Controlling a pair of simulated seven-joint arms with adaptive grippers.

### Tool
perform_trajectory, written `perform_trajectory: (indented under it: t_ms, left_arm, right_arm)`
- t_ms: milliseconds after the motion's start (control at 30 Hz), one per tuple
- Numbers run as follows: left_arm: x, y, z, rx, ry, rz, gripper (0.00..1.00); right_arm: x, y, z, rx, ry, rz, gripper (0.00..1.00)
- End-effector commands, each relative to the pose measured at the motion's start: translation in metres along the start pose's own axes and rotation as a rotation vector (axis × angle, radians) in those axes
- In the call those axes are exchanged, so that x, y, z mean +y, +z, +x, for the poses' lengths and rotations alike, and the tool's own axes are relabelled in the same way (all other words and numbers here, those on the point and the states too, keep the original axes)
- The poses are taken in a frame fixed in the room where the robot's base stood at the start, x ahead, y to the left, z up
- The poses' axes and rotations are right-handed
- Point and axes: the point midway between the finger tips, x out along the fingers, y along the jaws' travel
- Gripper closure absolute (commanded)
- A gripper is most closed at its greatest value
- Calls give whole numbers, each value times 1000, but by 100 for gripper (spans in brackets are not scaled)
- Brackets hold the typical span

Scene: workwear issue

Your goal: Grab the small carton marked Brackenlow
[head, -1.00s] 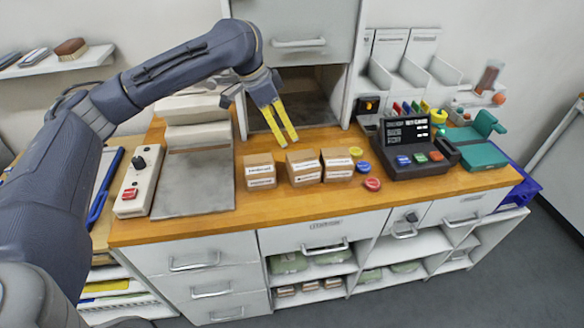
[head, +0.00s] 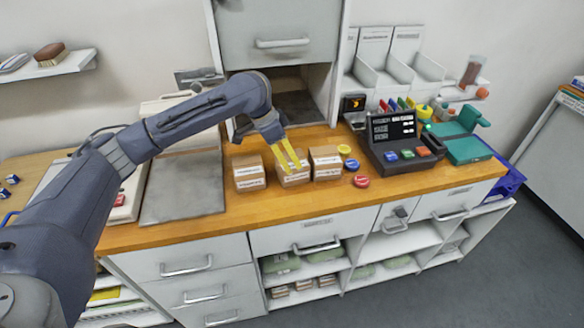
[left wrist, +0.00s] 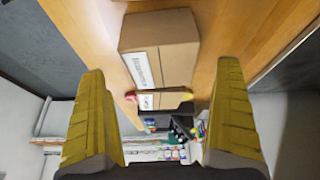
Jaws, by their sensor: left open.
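Three small brown cartons with white labels stand in a row on the wooden counter: a left carton (head: 249,175), a middle carton (head: 293,178) and a right carton (head: 325,164). The label print is too small to read, so I cannot tell which is marked Brackenlow. My left gripper (head: 290,167) is open, its yellow fingers pointing down at the middle carton and partly covering it. In the left wrist view a carton (left wrist: 165,38) shows beyond the two spread fingers (left wrist: 168,80), with another label behind it. I cannot tell whether the fingers touch it. My right gripper is not in view.
Yellow, blue and red discs (head: 361,181) lie right of the cartons. A dark till (head: 400,150) and a teal device (head: 466,148) stand further right. A grey plate (head: 183,190) lies to the left. The counter's front strip is clear.

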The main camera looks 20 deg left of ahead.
Motion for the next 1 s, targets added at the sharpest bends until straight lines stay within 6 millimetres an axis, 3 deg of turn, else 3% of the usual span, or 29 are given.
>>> perform_trajectory:
  t_ms: [333,733,1000]
  left_arm:
    - [-2,3,41,-1,3,-2,0]
    - [-2,3,49,-1,1,-1,0]
    - [-2,3,49,-1,1,-1,30]
  right_arm:
    - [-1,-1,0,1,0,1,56]
    - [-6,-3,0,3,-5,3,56]
    - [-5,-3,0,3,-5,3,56]
